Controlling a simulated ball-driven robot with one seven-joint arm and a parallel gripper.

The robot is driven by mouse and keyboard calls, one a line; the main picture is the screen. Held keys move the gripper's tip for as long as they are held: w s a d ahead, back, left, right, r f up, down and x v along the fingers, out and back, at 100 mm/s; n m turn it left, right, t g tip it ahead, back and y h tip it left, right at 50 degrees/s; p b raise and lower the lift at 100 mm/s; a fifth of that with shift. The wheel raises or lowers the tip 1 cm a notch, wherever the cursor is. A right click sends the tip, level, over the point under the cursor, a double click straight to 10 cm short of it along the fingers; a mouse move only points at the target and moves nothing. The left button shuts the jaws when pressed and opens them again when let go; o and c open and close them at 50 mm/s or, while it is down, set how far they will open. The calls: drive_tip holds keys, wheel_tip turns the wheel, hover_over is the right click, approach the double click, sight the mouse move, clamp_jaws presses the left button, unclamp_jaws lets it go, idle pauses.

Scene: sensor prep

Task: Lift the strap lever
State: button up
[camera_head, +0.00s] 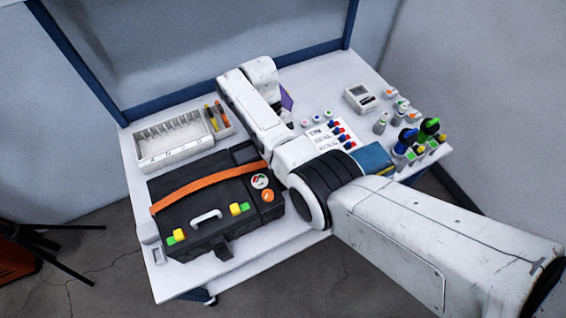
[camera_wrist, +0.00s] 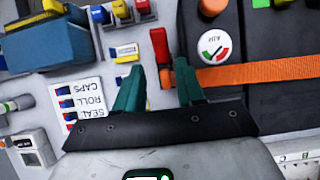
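A black case (camera_head: 190,215) with an orange strap (camera_head: 212,186) across its lid stands on the left of the bench. The right finger overlaps the red lever part; contact is unclear. The head view hides my fingers behind my arm.
A round gauge (camera_wrist: 215,46) and an orange knob (camera_wrist: 212,6) sit on the case. A labelled card (camera_wrist: 83,100), a blue box (camera_wrist: 42,48) and small coloured parts lie opposite. A white compartment tray (camera_head: 172,143) stands at the back left; bottles (camera_head: 380,122) at the right.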

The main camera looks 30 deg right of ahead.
drive_tip(key=v, duration=0.3)
idle(0.6)
